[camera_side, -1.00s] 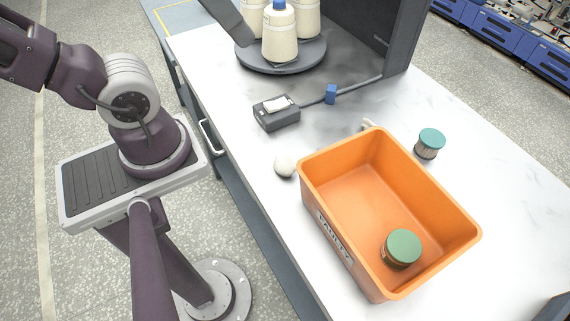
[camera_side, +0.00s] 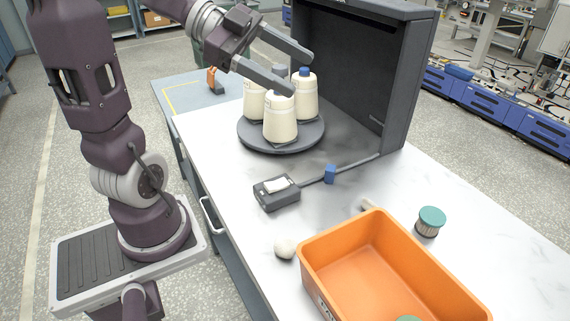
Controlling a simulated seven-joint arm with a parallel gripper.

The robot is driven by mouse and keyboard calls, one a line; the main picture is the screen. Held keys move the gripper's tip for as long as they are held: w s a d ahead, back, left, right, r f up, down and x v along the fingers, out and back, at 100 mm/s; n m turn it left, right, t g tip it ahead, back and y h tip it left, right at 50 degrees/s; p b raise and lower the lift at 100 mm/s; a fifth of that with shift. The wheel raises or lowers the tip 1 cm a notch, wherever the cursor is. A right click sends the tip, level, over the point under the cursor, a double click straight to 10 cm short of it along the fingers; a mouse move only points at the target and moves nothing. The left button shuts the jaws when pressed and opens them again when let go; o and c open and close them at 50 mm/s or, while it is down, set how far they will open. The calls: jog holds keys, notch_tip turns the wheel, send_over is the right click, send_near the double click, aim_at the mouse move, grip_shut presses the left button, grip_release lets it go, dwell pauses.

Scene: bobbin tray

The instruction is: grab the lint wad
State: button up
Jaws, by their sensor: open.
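A small off-white rounded lump (camera_side: 285,248), which looks like the lint wad, lies on the white worktop just left of the orange bin. A second pale piece (camera_side: 368,205) lies behind the bin's back rim and is partly hidden, so I cannot tell what it is. My gripper (camera_side: 300,74) is open and empty at the top of the view. Its two dark fingers point right, appearing over the tops of the cream thread cones, well away from the lump.
Cream cones (camera_side: 280,120) stand on a round dark turntable (camera_side: 270,142) beside a dark upright panel (camera_side: 345,75). A grey box (camera_side: 277,195) with a cable and blue clip (camera_side: 330,174) lies mid-table. The orange bin (camera_side: 330,262) holds a green-topped bobbin; another bobbin (camera_side: 430,221) stands right of it.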

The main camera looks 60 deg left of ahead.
aim_at(280, 240)
jog(key=s+d+f+g+h, duration=0.1)
jog(key=s+f+g+h, duration=0.25)
jog(key=s, duration=0.45)
jog(key=shift+g+y, duration=0.45)
notch_tip(280, 240, down, 27)
jog(key=shift+f, duration=0.15)
jog(key=x, duration=0.6)
jog(key=shift+s+d, duration=0.15)
jog(key=shift+d, duration=0.1)
jog(key=shift+d+f, duration=0.25)
jog(key=shift+d, duration=0.05)
jog(key=c, duration=1.4)
